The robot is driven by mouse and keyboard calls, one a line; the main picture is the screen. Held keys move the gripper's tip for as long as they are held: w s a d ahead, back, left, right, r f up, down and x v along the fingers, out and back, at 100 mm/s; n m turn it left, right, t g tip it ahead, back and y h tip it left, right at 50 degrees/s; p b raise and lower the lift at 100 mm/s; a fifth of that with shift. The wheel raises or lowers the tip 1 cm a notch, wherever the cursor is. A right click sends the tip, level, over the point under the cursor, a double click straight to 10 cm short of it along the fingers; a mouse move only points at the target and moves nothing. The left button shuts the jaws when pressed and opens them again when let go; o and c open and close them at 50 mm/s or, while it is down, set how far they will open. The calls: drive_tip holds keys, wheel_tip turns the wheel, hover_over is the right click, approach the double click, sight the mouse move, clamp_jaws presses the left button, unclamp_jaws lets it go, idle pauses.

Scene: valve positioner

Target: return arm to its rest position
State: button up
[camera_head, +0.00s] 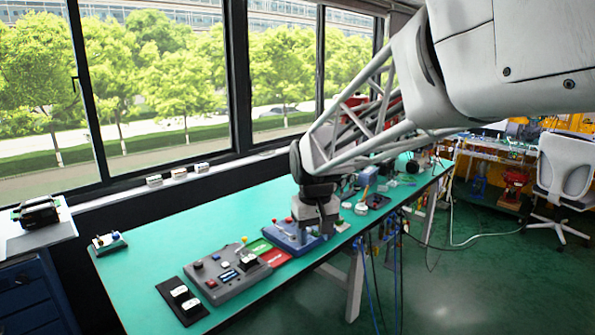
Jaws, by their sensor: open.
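My arm comes in from the upper right and reaches down over a long bench with a green top (150,262). My gripper (307,232) is at its lower end, pointing down, and open. It is over or just beside a blue box with small knobs (285,240). The gripper hides part of this box, and I cannot tell whether they touch. No held object shows between the fingers.
Left of the blue box are a grey control panel (213,267), a red plate (275,258) and a black tray with white parts (172,289). A small device (108,243) sits at the bench's left end. Several items lie behind my gripper. A white chair (566,165) stands right.

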drive_tip(key=s+d+m, duration=0.1)
drive_tip(key=s+d, duration=0.4)
drive_tip(key=s, duration=0.4)
drive_tip(key=s+d+f+m+t, duration=0.1)
drive_tip(key=s+d, duration=0.3)
drive_tip(key=s, duration=0.6)
drive_tip(key=s+d+f+m, duration=0.1)
drive_tip(key=s+d, duration=0.4)
drive_tip(key=s, duration=0.5)
drive_tip(key=shift+d+m+t, duration=0.35)
drive_tip(key=shift+m+t, duration=0.05)
drive_tip(key=shift+m, duration=0.2)
drive_tip(key=shift+s+f, duration=0.1)
